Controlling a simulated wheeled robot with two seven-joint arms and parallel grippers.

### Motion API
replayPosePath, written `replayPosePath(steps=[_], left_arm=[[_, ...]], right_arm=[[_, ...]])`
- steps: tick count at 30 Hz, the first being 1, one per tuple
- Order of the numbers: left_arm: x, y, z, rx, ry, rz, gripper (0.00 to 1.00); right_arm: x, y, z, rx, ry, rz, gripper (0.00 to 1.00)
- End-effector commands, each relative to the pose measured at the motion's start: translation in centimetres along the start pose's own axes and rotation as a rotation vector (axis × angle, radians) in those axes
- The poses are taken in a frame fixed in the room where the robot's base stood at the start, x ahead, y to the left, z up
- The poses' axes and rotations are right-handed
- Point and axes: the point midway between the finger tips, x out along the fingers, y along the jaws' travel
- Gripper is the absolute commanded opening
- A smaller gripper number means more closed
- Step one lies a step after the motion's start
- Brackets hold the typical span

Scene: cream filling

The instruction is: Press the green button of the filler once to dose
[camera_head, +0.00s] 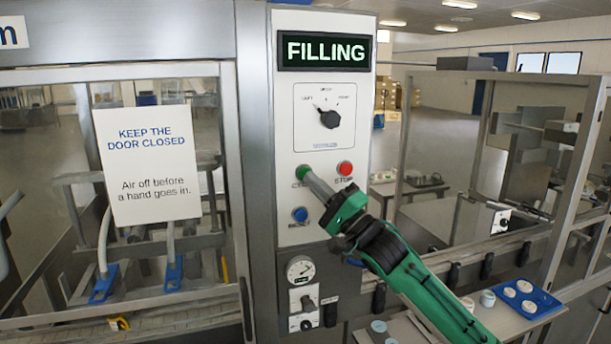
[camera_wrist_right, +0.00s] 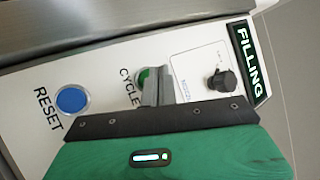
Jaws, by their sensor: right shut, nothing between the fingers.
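The green button (camera_head: 303,172), with the word CYCLE beside it, is on the upright control panel (camera_head: 285,130) of the filler. The tip of my right gripper (camera_head: 312,180) is at the button and covers part of it; I cannot tell whether it touches. In the right wrist view the green button (camera_wrist_right: 144,76) shows partly behind the shut fingers (camera_wrist_right: 156,84). My right gripper is shut and empty. A lit sign (camera_head: 325,53) at the top of the panel reads FILLING. My left gripper is not in view.
A red STOP button (camera_head: 345,168) sits right of the green one, a blue RESET button (camera_head: 300,214) below it. A black rotary knob (camera_head: 329,119) is above. A door with a warning sign (camera_head: 148,165) is at left. A blue tray (camera_head: 527,300) lies lower right.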

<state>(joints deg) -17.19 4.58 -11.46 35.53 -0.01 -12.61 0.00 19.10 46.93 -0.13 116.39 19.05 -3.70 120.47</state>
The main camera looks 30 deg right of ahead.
Motion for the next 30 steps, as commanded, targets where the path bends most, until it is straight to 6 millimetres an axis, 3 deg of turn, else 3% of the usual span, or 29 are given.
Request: replayPosePath(steps=[16, 30], left_arm=[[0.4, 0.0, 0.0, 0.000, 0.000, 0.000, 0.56], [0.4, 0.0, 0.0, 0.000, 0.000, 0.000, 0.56]], right_arm=[[-3.2, -2.2, 2.3, 0.002, 0.000, 0.000, 0.00], [-3.5, -2.5, 2.5, 0.000, 0.000, 0.000, 0.00]])
